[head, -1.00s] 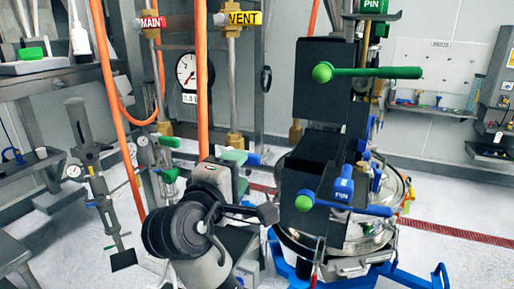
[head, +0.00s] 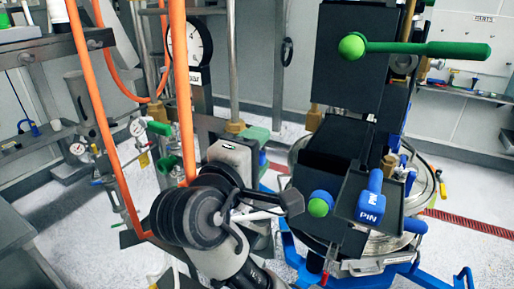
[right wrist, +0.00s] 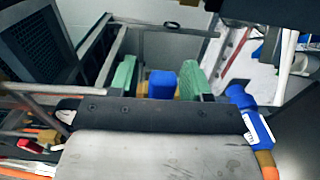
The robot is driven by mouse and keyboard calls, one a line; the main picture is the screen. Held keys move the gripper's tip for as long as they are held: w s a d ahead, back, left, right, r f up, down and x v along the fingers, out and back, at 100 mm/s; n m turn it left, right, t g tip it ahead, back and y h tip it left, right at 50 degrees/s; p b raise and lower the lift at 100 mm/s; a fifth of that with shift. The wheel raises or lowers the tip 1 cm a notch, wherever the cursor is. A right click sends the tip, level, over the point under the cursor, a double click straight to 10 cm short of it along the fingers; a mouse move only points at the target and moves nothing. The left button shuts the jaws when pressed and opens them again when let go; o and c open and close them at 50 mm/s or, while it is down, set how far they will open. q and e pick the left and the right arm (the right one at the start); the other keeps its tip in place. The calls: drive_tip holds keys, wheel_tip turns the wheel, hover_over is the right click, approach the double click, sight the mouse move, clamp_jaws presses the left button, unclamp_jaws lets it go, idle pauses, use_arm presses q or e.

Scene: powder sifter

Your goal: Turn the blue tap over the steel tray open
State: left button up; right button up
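My right gripper (head: 258,146) shows in the head view at the end of the grey arm with black discs, left of the black boxes. In the right wrist view its two green fingers (right wrist: 160,78) stand apart. A blue block-shaped tap part (right wrist: 162,85) shows between them, with narrow gaps at its sides; I cannot tell whether it is touched. In the head view a bit of blue (head: 262,158) shows beside the green finger. A blue handle marked PIN (head: 370,202) stands farther right, above a round steel vessel (head: 385,243). My left gripper is not in view.
Black boxes (head: 352,75) bear a long green lever (head: 440,49). Orange hoses (head: 181,90) hang at the left, near a round gauge (head: 190,42). A labelled blue part (right wrist: 247,112) is right of the fingers in the wrist view. Blue stand legs (head: 425,274) spread on the floor.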

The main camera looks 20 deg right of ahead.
drive_tip(key=shift+c, duration=1.1)
clamp_jaws()
wheel_tip(320, 180, up, 2)
drive_tip(key=n+p, duration=0.3)
drive_tip(key=n, duration=0.1)
drive_tip(key=shift+w+p, duration=0.15)
drive_tip(key=shift+p, duration=0.2)
unclamp_jaws()
drive_tip(key=o, duration=0.3)
drive_tip(key=shift+w+f, duration=0.1)
drive_tip(key=shift+w, duration=0.05)
